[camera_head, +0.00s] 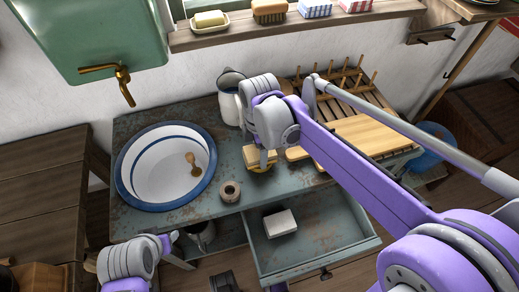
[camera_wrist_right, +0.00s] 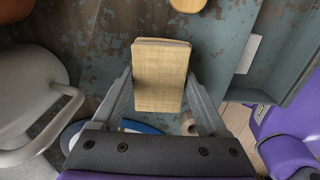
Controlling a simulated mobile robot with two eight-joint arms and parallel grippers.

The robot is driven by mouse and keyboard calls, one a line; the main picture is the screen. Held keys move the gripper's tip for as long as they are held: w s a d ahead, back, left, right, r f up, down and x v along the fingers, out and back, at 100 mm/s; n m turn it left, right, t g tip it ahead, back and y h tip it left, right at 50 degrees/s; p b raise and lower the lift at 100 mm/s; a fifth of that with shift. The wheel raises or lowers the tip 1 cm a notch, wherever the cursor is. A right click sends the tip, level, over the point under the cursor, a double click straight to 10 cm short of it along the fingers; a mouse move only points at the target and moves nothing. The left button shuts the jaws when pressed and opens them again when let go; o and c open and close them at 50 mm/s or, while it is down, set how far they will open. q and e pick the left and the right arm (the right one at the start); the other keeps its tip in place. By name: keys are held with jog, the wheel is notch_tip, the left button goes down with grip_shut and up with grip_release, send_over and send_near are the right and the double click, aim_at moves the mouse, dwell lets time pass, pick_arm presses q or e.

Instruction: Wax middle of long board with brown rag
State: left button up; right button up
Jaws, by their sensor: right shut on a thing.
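My right gripper (camera_head: 264,158) is shut on a tan, woven-looking block, which appears to be the folded brown rag (camera_wrist_right: 161,78). In the head view the rag (camera_head: 256,154) is over the worktable, left of the long board, with a small yellow thing (camera_head: 262,169) just below it. Whether they touch is unclear. The long pale wooden board (camera_head: 362,134) lies on the slatted rack at the right. My arm crosses in front of it. Its rounded end shows at the top of the wrist view (camera_wrist_right: 188,4). My left gripper (camera_head: 168,241) is low at left, its fingers unclear.
A blue-rimmed white basin (camera_head: 125,178) holding a wooden tool (camera_head: 194,164) is at left. A roll (camera_head: 230,191) stands beside it. A pitcher (camera_head: 229,98) stands behind my right gripper. An open drawer (camera_head: 330,222) holding a white block (camera_head: 280,223) juts out in front. Rack pegs (camera_head: 348,73) stand up behind the board.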

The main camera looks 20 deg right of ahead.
jog(key=shift+r+p, duration=2.65)
jog(key=shift+r, duration=0.85)
